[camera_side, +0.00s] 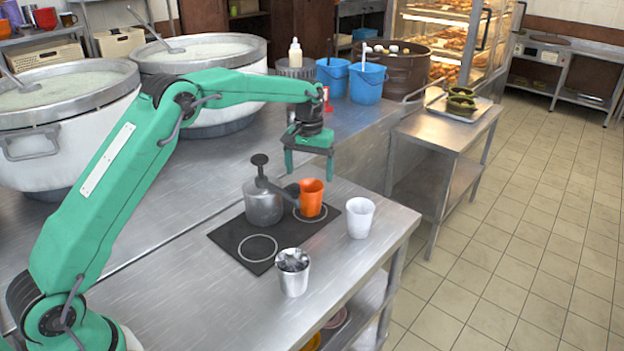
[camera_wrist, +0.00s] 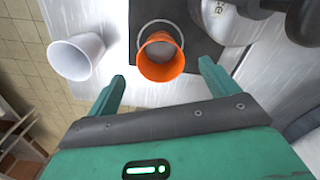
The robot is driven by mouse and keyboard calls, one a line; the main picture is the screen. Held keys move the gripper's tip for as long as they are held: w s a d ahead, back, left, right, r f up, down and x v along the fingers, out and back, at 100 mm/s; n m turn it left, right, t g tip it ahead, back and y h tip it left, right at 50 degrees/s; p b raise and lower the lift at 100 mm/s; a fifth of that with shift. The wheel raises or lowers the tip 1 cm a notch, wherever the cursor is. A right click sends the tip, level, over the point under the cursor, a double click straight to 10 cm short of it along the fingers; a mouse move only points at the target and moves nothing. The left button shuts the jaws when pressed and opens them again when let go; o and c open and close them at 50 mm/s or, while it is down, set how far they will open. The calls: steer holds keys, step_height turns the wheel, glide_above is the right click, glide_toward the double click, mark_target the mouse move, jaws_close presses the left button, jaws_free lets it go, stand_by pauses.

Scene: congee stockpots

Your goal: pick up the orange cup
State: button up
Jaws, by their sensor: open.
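The orange cup (camera_side: 312,197) stands upright on the dark hob plate (camera_side: 233,232), at its far right ring, beside the grey metal pot. In the wrist view the orange cup (camera_wrist: 161,57) is seen from above with its open mouth toward me. My gripper (camera_side: 309,172) hangs above the cup, pointing down. In the wrist view my gripper (camera_wrist: 162,72) has its two fingers spread wide, with the cup between and just beyond their tips. The fingers hold nothing.
A grey pot (camera_side: 263,204) with a spout stands close left of the cup. A white cup (camera_side: 360,218) stands to the right, near the counter edge. A metal cup (camera_side: 293,272) with crumpled contents is in front. Large stockpots (camera_side: 60,112) and blue buckets (camera_side: 367,84) stand behind.

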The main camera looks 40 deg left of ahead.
mark_target(310, 195)
steer(key=shift+w+f, duration=0.2)
steer(key=shift+f, duration=0.3)
steer(key=shift+f, duration=1.3)
steer(key=shift+a+f, duration=0.1)
steer(key=shift+f, duration=2.5)
steer(key=shift+c, duration=0.2)
steer(key=c, duration=1.1)
steer(key=shift+c, duration=0.2)
